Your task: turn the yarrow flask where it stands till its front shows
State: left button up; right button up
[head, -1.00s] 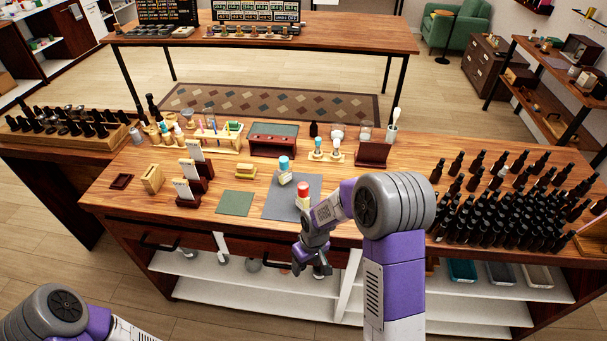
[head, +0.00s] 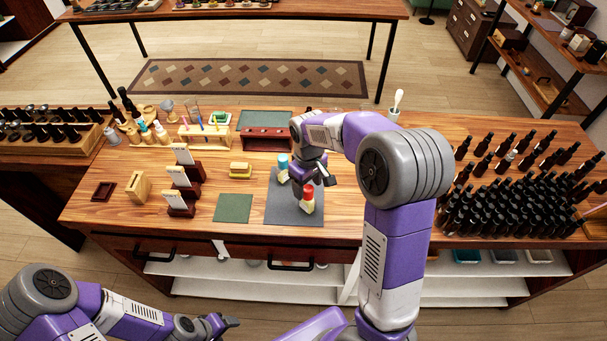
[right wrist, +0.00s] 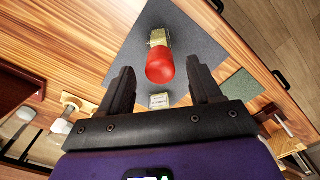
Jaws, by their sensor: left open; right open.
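Two small flasks stand on the dark grey mat (head: 284,212): a blue-capped flask (head: 283,161) at the back and a red-capped flask (head: 308,199) nearer the front. I cannot read a label on either, so I cannot tell which is yarrow. My right gripper (head: 315,183) is open above the mat, just behind the red-capped flask. In the right wrist view the red cap (right wrist: 160,66) shows between and beyond the open fingers, apart from them. A small pale piece with writing (right wrist: 159,100) shows below the cap. My left gripper (head: 228,322) is in front of the table, empty.
A green mat (head: 233,208) and a yellow block stack (head: 240,170) lie left of the grey mat. Card stands (head: 181,203) are further left. Many dark bottles (head: 480,208) crowd the right. A dark red rack (head: 265,140) stands behind.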

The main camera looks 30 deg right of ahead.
aim_at(308, 198)
notch_tip(308, 198, down, 6)
jog(key=shift+f, duration=0.15)
dwell(0.3)
grip_shut()
jog(key=n, duration=0.4)
jog(key=shift+b, duration=0.35)
jog(key=n, duration=0.4)
jog(key=shift+n, duration=0.4)
jog(key=shift+o, duration=0.4)
grip_release()
